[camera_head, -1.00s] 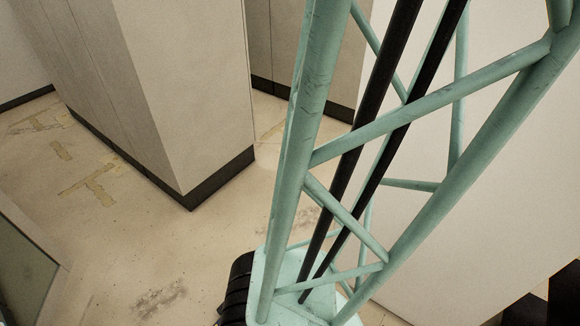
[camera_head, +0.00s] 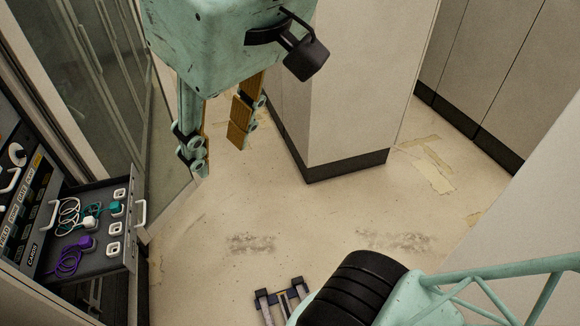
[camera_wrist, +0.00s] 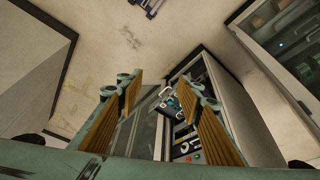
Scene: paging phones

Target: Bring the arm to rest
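My gripper (camera_head: 218,156) hangs from the top of the head view, above open floor in front of a pale wall block. Its two fingers with ribbed tan pads stand apart with nothing between them. In the wrist view the gripper (camera_wrist: 157,84) also shows both fingers spread and empty. Beyond them lies the cabinet front with its open drawer. The gripper is well clear of the drawer and cabinet.
At the left, an open grey drawer (camera_head: 118,262) holds white, teal and purple plugs with coiled cables, and white sockets. A glass-doored cabinet (camera_head: 98,80) stands behind it. The pale block (camera_head: 345,100) is at centre. The floor (camera_head: 215,215) between is clear.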

